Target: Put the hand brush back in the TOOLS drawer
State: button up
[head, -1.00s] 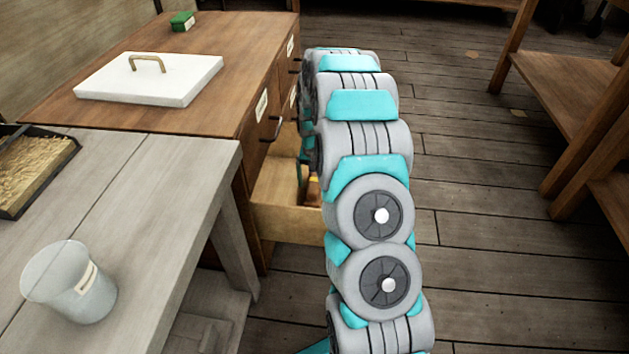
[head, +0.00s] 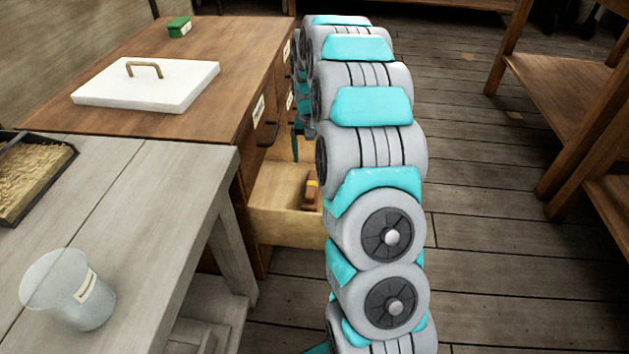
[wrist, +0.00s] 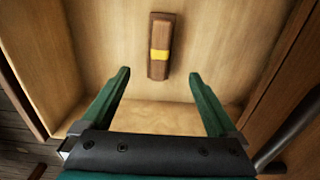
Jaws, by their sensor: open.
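The hand brush (wrist: 161,46), brown with a yellow band, lies inside an open drawer (head: 285,221) of the wooden cabinet. It also shows in the head view (head: 312,192), partly hidden by my arm. In the wrist view, my gripper (wrist: 159,80) is open and empty, its two green fingers spread apart. The brush lies beyond the fingertips, apart from them. In the head view, the gripper is mostly hidden by my arm near the drawer. I cannot read the drawer's label.
The cabinet top (head: 215,115) bears a white lid-like slab (head: 147,88) with a handle and a green box (head: 179,26). A grey table (head: 150,190) holds a clear beaker (head: 68,290) and a tray (head: 45,180). Wooden shelving (head: 560,90) stands right. Floor between is clear.

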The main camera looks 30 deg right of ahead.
jog(key=s+a+r+n, duration=0.2)
jog(key=s+a+r, duration=0.35)
jog(key=s, duration=0.25)
jog(key=s+a+r+n, duration=0.1)
jog(key=s+a+r, duration=0.45)
jog(key=s, duration=0.35)
jog(key=s+a+n+g, duration=0.1)
jog(key=s+a+n, duration=0.1)
jog(key=s, duration=1)
jog(key=s+a+n, duration=0.1)
jog(key=s+a, duration=0.3)
jog(key=s, duration=0.8)
jog(key=shift+a+r+n+g, duration=0.2)
jog(key=shift+n+g, duration=0.2)
